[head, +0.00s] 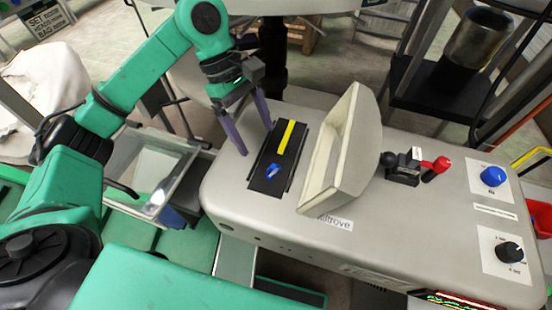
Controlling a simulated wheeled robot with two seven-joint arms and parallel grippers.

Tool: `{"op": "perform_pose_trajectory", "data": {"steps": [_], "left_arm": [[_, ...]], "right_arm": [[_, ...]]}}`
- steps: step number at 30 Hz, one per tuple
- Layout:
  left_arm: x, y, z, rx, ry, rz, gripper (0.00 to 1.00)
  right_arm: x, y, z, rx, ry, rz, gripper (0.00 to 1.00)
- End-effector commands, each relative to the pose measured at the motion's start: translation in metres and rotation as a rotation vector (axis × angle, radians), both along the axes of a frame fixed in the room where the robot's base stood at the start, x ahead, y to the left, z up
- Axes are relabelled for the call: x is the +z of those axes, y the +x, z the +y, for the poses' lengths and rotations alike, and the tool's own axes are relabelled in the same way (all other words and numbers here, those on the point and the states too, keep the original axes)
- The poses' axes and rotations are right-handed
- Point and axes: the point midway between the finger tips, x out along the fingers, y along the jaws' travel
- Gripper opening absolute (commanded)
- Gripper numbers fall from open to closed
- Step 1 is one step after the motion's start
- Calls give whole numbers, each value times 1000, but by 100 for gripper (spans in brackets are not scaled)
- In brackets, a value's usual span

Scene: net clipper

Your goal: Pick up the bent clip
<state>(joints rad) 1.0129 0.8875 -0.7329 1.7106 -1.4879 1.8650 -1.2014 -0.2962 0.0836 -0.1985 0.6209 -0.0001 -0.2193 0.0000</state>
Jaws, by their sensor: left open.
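A small blue clip (273,171) lies on the dark plate (265,186) on top of the grey machine (232,200). It is too small to tell its exact bend. A yellow strip (287,138) lies on the same plate, just beyond the clip. My left gripper (256,140) comes in from the upper left. Its two purple fingers are apart with nothing between them, and they point down near the plate's left side. They are apart from the clip, behind and to the left of it. My right gripper does not show.
A cream, upright guard-like part (340,150) stands just right of the plate. Further right are a red-handled lever (436,168), a blue knob (493,176) and a black knob (509,252). A clear bin (150,160) hangs left of the machine.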

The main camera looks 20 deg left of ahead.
Motion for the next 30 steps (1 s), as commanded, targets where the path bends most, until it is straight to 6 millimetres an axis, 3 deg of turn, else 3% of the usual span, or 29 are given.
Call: {"op": "perform_pose_trajectory", "data": {"steps": [5, 11, 15, 23, 26, 30], "left_arm": [[-35, -7, -16, 0, -3, 6, 88], [-59, -7, -25, 1, -4, 7, 88], [-86, -8, -34, 2, -4, 6, 88], [-98, -8, -36, 1, -4, 1, 88], [-98, -8, -36, 2, -4, 1, 57], [-98, -8, -36, 2, -4, 1, 3]], "right_arm": [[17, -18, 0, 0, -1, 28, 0], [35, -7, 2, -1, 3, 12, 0], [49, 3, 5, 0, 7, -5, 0], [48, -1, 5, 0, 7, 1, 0], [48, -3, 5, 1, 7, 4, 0], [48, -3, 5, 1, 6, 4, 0]]}}
